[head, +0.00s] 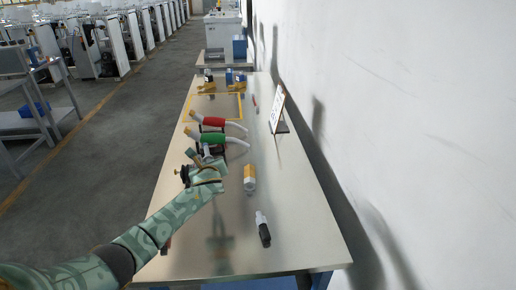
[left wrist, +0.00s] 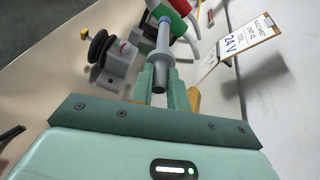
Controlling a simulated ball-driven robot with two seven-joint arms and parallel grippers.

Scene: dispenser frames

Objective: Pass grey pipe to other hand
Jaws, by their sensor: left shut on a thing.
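The grey pipe (left wrist: 160,60) is a slim cylinder with a wider, darker near end. In the left wrist view it stands between the two green fingers of my left gripper (left wrist: 159,82), which is shut on it. In the head view my left gripper (head: 208,170) is over the left side of the table, beside the black-knobbed device; the pipe is hard to make out there. My right gripper is in neither view.
A wall (head: 400,110) runs along the right.

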